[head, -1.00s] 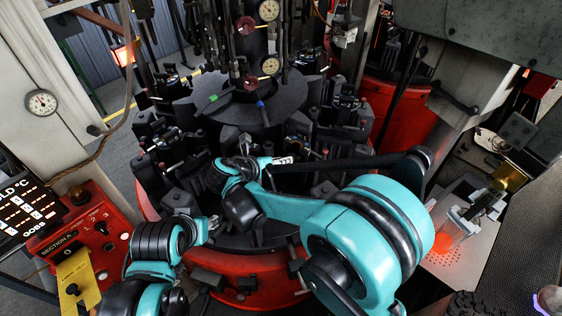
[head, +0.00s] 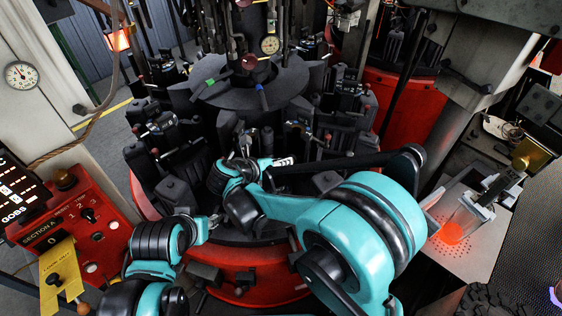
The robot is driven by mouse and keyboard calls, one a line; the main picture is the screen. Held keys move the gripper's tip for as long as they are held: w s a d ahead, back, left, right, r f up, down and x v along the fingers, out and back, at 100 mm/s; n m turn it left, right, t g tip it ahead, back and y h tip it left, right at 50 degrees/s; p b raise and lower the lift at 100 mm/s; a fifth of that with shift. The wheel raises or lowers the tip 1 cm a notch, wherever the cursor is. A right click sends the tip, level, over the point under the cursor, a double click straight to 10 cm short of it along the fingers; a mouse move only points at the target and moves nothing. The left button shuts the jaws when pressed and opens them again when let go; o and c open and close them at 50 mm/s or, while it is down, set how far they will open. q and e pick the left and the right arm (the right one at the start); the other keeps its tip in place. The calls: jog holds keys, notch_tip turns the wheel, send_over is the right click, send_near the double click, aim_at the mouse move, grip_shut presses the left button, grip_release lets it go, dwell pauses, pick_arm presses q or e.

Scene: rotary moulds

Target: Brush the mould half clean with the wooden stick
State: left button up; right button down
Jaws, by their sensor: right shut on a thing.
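My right gripper (head: 283,161) is in front of the mould machine, at the inner end of my teal arm; its fingers are small and partly hidden. A long dark stick (head: 340,162) runs to the right from it, ending in a rounded black head (head: 408,166); no wood colour shows. The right gripper is shut on this stick. My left gripper (head: 214,221) is low in front of the machine, left of the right arm; its jaw opening is too small to read. Dark mould parts (head: 175,196) ring the machine; I cannot tell which mould half is meant.
The machine's red base (head: 250,268) curves below the arms. A red control box (head: 85,222) with a yellow tag (head: 58,268) stands left. On the right, a pale perforated plate (head: 465,250) holds a clear container (head: 467,220) with an orange glow.

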jog(key=shift+r+p, duration=1.4)
jog(key=shift+r, duration=0.6)
jog(key=shift+r+p, duration=1.25)
jog(key=shift+r, duration=0.6)
jog(key=shift+f+b, duration=3.25)
jog(key=shift+f, duration=0.6)
